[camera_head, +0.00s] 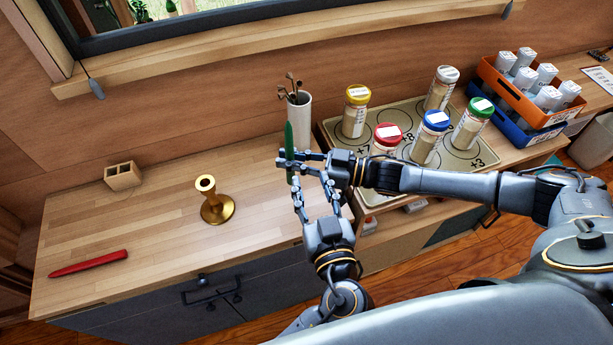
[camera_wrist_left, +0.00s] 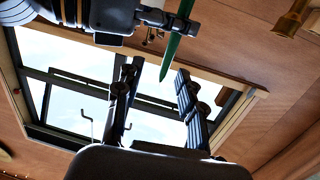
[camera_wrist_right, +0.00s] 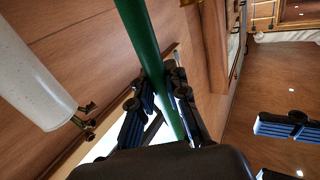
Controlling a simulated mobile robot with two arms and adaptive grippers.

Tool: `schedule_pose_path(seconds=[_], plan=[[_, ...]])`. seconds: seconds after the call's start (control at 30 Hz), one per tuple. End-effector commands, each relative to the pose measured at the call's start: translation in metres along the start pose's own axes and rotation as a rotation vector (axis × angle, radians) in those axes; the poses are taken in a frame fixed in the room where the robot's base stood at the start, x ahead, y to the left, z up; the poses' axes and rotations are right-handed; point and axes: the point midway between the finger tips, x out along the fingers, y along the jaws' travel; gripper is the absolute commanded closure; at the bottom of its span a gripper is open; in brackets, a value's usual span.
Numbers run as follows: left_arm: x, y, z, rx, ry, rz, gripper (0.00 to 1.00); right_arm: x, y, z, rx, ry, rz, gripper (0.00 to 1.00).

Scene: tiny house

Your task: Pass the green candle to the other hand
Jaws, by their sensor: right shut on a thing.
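The green candle (camera_head: 288,140) is upright in the head view, held above the wooden counter. My right gripper (camera_head: 290,164) is shut on it; the right wrist view shows the candle (camera_wrist_right: 146,50) running between its fingers (camera_wrist_right: 160,95). My left gripper (camera_head: 312,186) is just below the right one, pointing up, fingers apart and empty. In the left wrist view the candle's tapered end (camera_wrist_left: 172,55) shows beyond and between the left fingertips (camera_wrist_left: 155,75). The left fingers also show at the right of the right wrist view (camera_wrist_right: 285,130).
A white cylinder (camera_head: 298,110) with brass tools stands behind the grippers. Several lidded jars (camera_head: 388,140) stand on a board at right, near bottle crates (camera_head: 510,92).

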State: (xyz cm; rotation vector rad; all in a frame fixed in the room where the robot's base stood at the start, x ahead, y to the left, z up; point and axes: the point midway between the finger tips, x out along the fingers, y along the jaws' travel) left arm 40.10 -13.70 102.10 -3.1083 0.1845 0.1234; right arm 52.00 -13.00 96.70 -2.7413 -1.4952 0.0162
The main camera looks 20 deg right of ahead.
Motion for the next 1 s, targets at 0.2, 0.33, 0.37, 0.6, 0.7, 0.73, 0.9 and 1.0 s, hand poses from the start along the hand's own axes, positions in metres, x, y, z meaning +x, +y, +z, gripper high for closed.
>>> schedule_pose_path(seconds=[0.2, 0.33, 0.37, 0.6, 0.7, 0.73, 0.9, 1.0], plan=[[-0.002, -0.012, -0.033, -0.028, 0.078, -0.059, 0.61, 0.0, 0.0, 0.0, 0.0, 0.001, 0.0, 1.0], [0.01, -0.014, -0.036, -0.027, 0.086, -0.064, 0.61, 0.0, 0.0, 0.0, 0.0, 0.0, 0.0, 1.0], [0.015, -0.014, -0.037, -0.027, 0.085, -0.063, 0.61, 0.0, 0.0, 0.0, 0.0, 0.0, 0.0, 1.0], [0.061, -0.017, -0.04, -0.025, 0.085, -0.063, 0.61, 0.0, 0.0, 0.0, 0.0, 0.001, 0.0, 1.0], [0.079, -0.018, -0.041, -0.025, 0.084, -0.062, 0.61, 0.0, 0.0, 0.0, 0.0, 0.001, 0.0, 1.0], [0.084, -0.018, -0.042, -0.025, 0.084, -0.061, 0.61, 0.0, 0.0, 0.0, 0.0, 0.001, 0.0, 1.0], [0.105, -0.019, -0.043, -0.026, 0.081, -0.061, 0.61, 0.0, 0.0, 0.0, 0.0, 0.001, 0.0, 1.0], [0.112, -0.02, -0.043, -0.027, 0.081, -0.061, 0.61, 0.0, 0.0, 0.0, 0.0, 0.001, 0.0, 1.0]])
